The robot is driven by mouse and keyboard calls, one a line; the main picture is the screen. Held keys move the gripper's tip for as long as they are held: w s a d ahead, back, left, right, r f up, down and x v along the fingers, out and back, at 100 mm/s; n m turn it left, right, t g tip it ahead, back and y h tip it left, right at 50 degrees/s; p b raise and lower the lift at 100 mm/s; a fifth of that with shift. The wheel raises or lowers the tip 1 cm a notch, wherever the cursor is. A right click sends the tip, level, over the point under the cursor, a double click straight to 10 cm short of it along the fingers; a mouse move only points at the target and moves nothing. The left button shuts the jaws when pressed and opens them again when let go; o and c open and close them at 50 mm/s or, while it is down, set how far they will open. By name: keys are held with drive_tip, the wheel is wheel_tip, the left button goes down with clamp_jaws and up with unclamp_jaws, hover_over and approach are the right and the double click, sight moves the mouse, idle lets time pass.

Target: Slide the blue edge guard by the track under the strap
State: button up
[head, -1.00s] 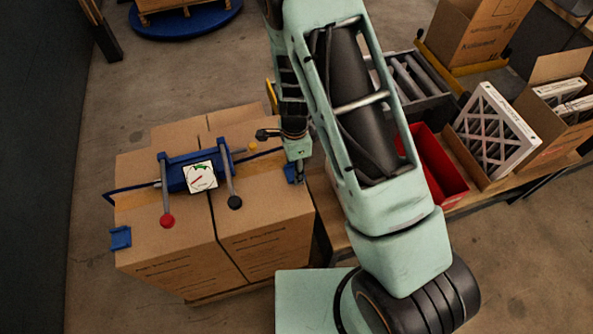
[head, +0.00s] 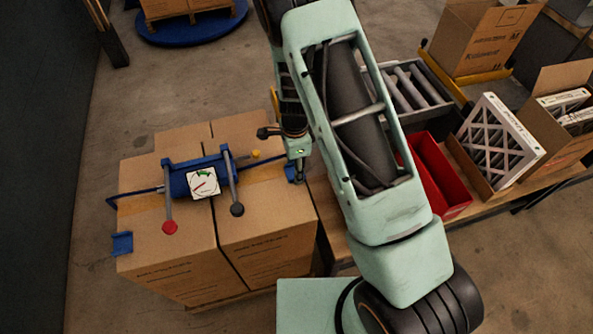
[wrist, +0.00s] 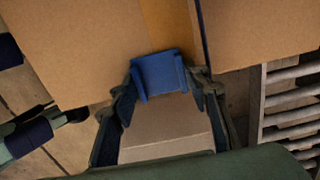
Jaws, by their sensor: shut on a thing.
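The blue edge guard (head: 291,172) by the track sits at the right top edge of the strapped boxes. In the wrist view this guard (wrist: 160,74) lies between my fingers, against the carton edge. My gripper (wrist: 168,98) is shut on it; in the head view my gripper (head: 299,173) partly covers it. The dark blue strap (wrist: 200,32) runs just right of the guard in the wrist view, close beside it. In the head view the strap (head: 135,194) crosses the box tops through a blue tensioner (head: 188,177). I cannot tell whether any of the guard is under the strap.
A second blue edge guard (head: 122,243) sits on the left box edge. The tensioner has a dial and two levers, red-knobbed and black-knobbed. Right of the boxes are a roller track (head: 418,88), a red bin (head: 440,178) and boxed filters (head: 496,143). Floor at left is clear.

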drive_tip(key=shift+w+a, duration=0.25)
drive_tip(key=shift+w, duration=0.6)
drive_tip(key=shift+w+a, duration=0.25)
drive_tip(key=shift+w, duration=0.55)
drive_tip(key=shift+w+a+b, duration=0.25)
drive_tip(key=shift+w+b, duration=0.1)
drive_tip(key=shift+w, duration=0.65)
drive_tip(key=o, duration=1.2)
drive_tip(key=shift+r, duration=0.1)
wheel_tip(320, 180, up, 12)
drive_tip(key=shift+f, duration=0.1)
